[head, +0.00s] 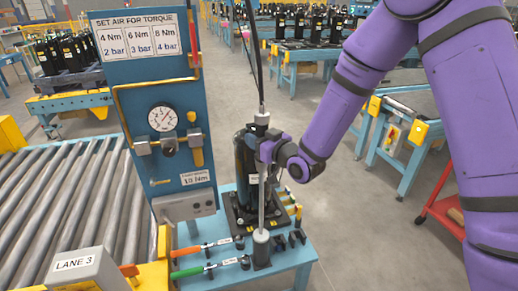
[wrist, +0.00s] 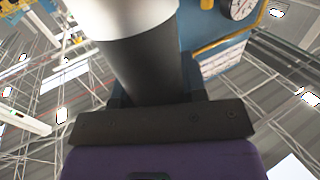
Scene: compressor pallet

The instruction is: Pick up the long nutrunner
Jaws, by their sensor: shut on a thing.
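The long nutrunner (head: 262,205) stands upright at the blue bench, with a light grey top and a hose running up from it. Its lower end meets a grey cylindrical holder (head: 261,248) near the bench front; I cannot tell whether it sits inside. My gripper (head: 266,152) is shut on the nutrunner's upper part, reaching in from the right. In the wrist view the nutrunner's dark body and pale collar (wrist: 140,65) rise close behind a dark gripper bar (wrist: 160,124). The fingertips are mostly hidden.
A black compressor (head: 243,165) stands on the bench just behind the nutrunner. Green-handled and orange-handled wrenches (head: 190,272) lie front left. A blue panel (head: 160,85) with a pressure gauge (head: 163,117) rises at left beside a roller conveyor (head: 60,195). Open floor lies to the right.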

